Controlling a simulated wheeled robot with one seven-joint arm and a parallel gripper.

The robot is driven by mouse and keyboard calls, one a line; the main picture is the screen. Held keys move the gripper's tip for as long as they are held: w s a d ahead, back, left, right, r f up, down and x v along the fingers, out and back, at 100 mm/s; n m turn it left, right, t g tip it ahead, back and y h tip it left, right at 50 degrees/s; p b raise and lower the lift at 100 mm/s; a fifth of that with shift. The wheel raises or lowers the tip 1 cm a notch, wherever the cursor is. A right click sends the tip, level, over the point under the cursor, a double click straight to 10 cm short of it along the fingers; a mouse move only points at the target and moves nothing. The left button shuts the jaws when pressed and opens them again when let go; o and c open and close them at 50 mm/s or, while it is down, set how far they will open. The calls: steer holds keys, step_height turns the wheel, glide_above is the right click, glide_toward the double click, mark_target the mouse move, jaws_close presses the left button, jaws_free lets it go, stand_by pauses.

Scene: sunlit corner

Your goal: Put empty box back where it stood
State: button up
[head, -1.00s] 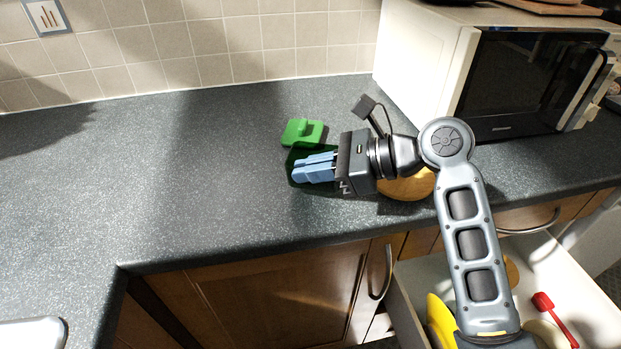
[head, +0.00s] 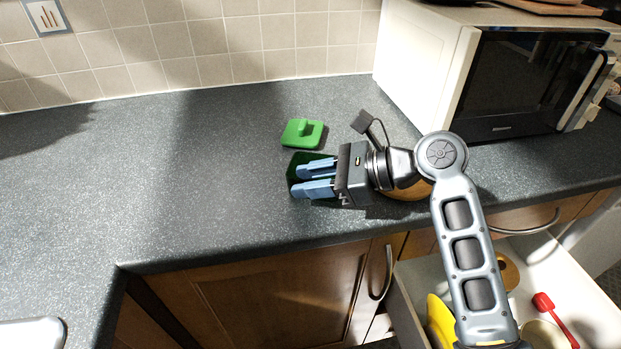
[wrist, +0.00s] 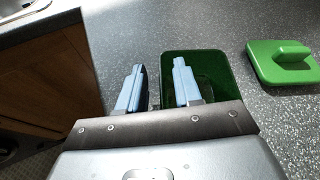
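The green box (head: 298,158) stands upright and open-topped on the countertop, partly hidden by my gripper in the head view. In the wrist view the box (wrist: 221,72) looks empty inside. Its green lid (head: 303,133) with a raised handle lies apart, just behind the box; it also shows at the right of the wrist view (wrist: 283,62). My gripper (head: 299,181) is open, its blue fingers spread. In the wrist view (wrist: 159,66) one finger overlaps the box opening and the other is outside its left wall. I cannot tell whether either touches the box.
A white microwave (head: 425,50) stands at the back right. A round wooden thing (head: 412,190) is partly hidden under my arm. An open drawer (head: 581,290) with a yellow thing and a red utensil (head: 553,318) is below. The left countertop (head: 150,180) is clear.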

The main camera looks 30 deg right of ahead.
steer(key=v, duration=1.2)
steer(key=shift+r, duration=0.1)
stand_by(1.2)
